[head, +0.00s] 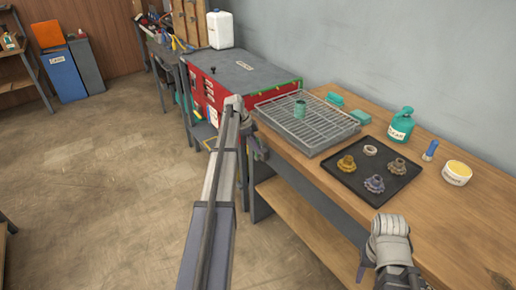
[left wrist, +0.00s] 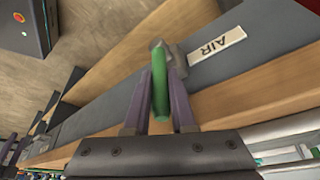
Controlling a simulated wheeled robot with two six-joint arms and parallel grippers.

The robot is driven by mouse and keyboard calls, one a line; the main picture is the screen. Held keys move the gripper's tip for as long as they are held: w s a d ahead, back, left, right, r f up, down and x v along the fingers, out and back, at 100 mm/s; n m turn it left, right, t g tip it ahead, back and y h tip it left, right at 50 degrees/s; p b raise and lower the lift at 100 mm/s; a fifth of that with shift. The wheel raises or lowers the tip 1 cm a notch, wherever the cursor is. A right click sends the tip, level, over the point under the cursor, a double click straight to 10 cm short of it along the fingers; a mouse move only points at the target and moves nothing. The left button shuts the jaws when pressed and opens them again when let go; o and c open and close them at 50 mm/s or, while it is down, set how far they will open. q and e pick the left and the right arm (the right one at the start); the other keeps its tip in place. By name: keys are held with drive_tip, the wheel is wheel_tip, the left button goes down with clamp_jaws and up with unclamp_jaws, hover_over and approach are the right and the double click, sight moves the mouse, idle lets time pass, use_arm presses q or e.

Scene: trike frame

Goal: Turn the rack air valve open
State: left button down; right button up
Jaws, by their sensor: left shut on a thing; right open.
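The air valve's green handle (left wrist: 159,85) shows in the left wrist view, in front of a grey valve body on the dark bench rail. A white label reading AIR (left wrist: 217,42) is on the rail beside it. My left gripper (left wrist: 160,78) is shut on the handle, one finger on each side. In the head view, my left gripper (head: 257,152) is at the front edge of the wooden bench, and the valve cannot be made out there. My right gripper (head: 369,268) is open and empty by the bench's front edge at lower right.
The bench (head: 450,225) holds a wire rack (head: 310,130) with a teal cup, a black tray (head: 345,180) with several gears, a teal bottle (head: 401,125) and a white tub (head: 457,174). A red cabinet (head: 205,95) stands beyond. The floor at left is clear.

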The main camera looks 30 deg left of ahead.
idle(0.3)
use_arm(q)
drive_tip(key=c, duration=0.8)
unclamp_jaws()
drive_tip(key=shift+a, duration=0.1)
drive_tip(key=shift+o, duration=0.2)
drive_tip(key=p+v, duration=0.7)
drive_tip(key=shift+a+r, duration=0.25)
drive_tip(key=shift+s, duration=0.1)
